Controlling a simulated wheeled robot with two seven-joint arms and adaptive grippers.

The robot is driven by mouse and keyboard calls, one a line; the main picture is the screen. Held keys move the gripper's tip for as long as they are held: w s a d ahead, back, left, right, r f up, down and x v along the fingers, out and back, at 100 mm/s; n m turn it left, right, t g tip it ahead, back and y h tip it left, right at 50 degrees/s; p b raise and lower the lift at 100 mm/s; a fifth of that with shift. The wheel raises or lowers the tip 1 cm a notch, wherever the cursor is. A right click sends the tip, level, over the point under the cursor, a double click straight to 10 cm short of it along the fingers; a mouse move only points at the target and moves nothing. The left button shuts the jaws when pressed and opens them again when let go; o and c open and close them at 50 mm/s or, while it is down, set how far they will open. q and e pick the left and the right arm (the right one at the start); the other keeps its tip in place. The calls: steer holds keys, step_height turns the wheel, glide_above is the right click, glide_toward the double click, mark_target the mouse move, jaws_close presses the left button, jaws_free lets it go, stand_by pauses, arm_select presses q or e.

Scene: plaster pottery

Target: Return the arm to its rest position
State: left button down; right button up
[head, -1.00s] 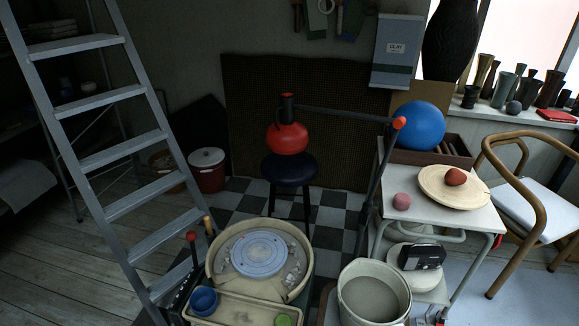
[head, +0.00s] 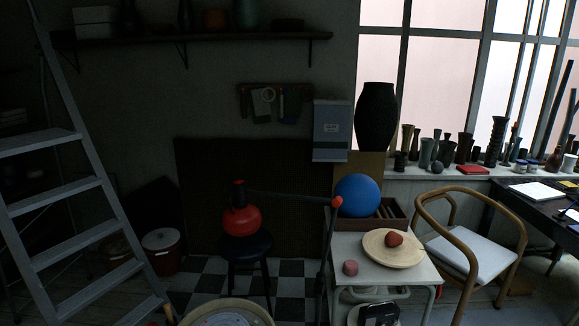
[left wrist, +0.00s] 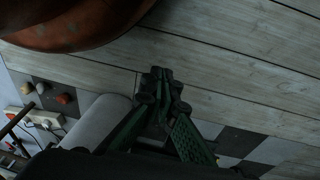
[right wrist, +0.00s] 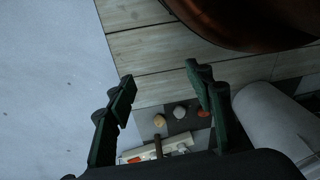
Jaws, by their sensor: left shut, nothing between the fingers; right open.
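My left gripper (left wrist: 160,90) shows in the left wrist view with its dark green fingers together and nothing between them, above grey floorboards. My right gripper (right wrist: 160,85) shows in the right wrist view with its fingers spread apart and empty. Neither gripper nor arm shows in the head view. In the head view a white table (head: 418,277) bears a blue ball (head: 357,195), a pale round board (head: 380,255) with a reddish lump (head: 394,240) on it, and a pink ball (head: 350,268).
A grey stepladder (head: 68,205) stands at the left. A red vessel (head: 241,220) sits on a dark stool (head: 245,249). A wooden chair (head: 480,255) is right of the table. A rounded brown object (left wrist: 70,20) is close in both wrist views, left in one, upper right in the other (right wrist: 240,20).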

arm_select(q)
steer(key=s+a+f+p, duration=0.1)
steer(key=s+a+p, duration=0.1)
steer(key=s+p, duration=0.3)
steer(key=s+a+g+y+p, duration=0.1)
steer(key=s+a+p, duration=0.2)
steer(key=s+p, duration=0.3)
steer(key=s+a+f+p, duration=0.1)
steer(key=s+a+p, duration=0.2)
steer(key=s+p, duration=0.3)
steer(key=shift+s+f, duration=0.35)
steer(key=shift+s, duration=0.5)
arm_select(e)
steer(key=s+d+f, duration=0.1)
steer(key=s+d, duration=0.1)
steer(key=s, duration=0.4)
steer(key=s+d+g+h, duration=0.1)
steer(key=s+d, duration=0.2)
steer(key=s, duration=0.3)
steer(key=s+d+f, duration=0.1)
steer(key=s+d, duration=0.2)
steer(key=s, duration=0.3)
steer(key=shift+s+f, duration=0.35)
